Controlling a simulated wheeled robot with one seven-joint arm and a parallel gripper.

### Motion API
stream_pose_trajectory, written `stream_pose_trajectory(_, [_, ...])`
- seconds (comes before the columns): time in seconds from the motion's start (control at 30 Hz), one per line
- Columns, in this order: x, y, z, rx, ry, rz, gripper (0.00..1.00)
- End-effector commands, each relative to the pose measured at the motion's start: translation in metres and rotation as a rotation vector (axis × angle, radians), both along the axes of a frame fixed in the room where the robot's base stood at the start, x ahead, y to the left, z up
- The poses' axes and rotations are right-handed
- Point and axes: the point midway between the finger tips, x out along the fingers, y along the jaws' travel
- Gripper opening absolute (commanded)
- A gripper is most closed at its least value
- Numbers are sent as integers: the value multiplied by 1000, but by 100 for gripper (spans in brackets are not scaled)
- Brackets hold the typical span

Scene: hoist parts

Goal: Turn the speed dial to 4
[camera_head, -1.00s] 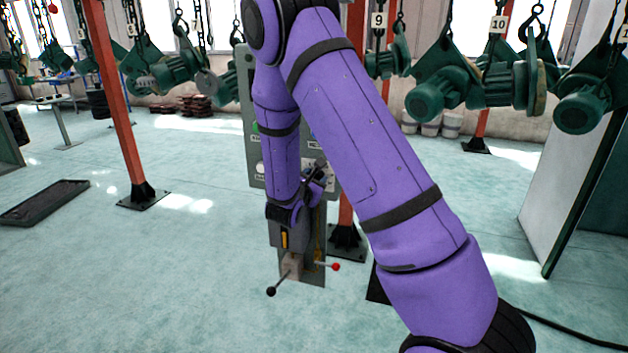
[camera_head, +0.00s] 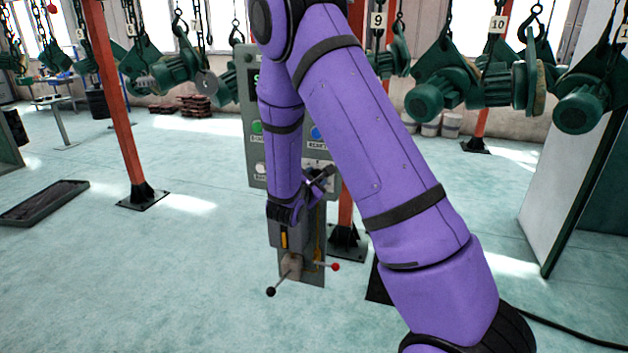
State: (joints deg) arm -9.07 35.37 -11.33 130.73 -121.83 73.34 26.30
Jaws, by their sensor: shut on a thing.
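The grey control panel (camera_head: 248,105) stands upright behind my purple arm, which covers much of its middle. My gripper (camera_head: 324,176) is at the panel's lower right, with its dark fingers shut at the panel face. The speed dial is hidden by the fingers there, so its pointer and setting cannot be read. A green button (camera_head: 257,127), a blue button (camera_head: 316,132) and a white button (camera_head: 260,168) show on the panel. Part of a dark display with green characters (camera_head: 256,79) shows at the upper left.
Below the panel are a black-knobbed lever (camera_head: 271,291) and a red-knobbed lever (camera_head: 335,267). A red post (camera_head: 118,110) stands to the left. Green hoists (camera_head: 440,90) hang at the right.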

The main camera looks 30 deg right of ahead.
Motion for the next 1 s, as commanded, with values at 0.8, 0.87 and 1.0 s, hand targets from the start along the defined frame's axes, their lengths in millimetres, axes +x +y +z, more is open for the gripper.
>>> stream_pose_trajectory(0.8, [-29, 45, 3, 0, 2, 5, 68])
stream_pose_trajectory(0.87, [-36, 54, 4, 1, 1, 3, 68])
stream_pose_trajectory(1.0, [-48, 73, 5, 0, 2, 3, 68])
